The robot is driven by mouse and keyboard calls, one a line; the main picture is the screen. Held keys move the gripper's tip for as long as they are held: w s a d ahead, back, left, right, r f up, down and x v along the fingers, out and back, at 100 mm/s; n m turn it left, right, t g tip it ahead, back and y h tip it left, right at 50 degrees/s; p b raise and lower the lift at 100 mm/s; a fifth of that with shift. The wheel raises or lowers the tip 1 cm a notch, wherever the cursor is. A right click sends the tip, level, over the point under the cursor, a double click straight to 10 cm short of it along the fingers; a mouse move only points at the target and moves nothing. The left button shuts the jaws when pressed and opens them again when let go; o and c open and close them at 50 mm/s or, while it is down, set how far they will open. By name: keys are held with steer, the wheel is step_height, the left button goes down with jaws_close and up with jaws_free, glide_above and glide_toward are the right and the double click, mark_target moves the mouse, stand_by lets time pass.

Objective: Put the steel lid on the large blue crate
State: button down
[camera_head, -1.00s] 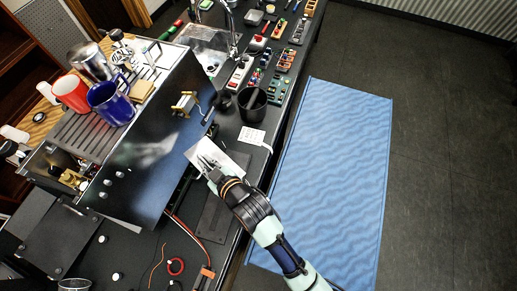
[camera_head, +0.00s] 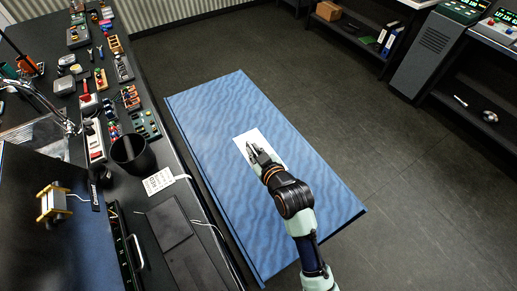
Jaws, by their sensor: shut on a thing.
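My gripper (camera_head: 257,156) is shut on a pale, flat rectangular plate, the steel lid (camera_head: 246,139). The fingers and wrist cover part of the lid. The lid appears over the middle of a large blue rectangle (camera_head: 215,125) with a wavy pattern and a thin rim. I cannot tell how high the lid is above it or whether they touch. The blue rectangle looks like a flat mat, and I cannot tell whether it is the large blue crate. No other large blue crate shows.
The black workbench (camera_head: 145,60) runs along the left, with a black cup (camera_head: 133,155), a white label (camera_head: 158,181) and small parts trays. A machine panel (camera_head: 25,215) stands at lower left. Open dark floor (camera_head: 310,90) lies beyond the blue rectangle, with shelves (camera_head: 355,35) at the back.

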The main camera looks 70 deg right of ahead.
steer(key=shift+w+f+b, duration=0.1)
steer(key=shift+f+b, duration=2.3)
steer(key=shift+f, duration=7.55)
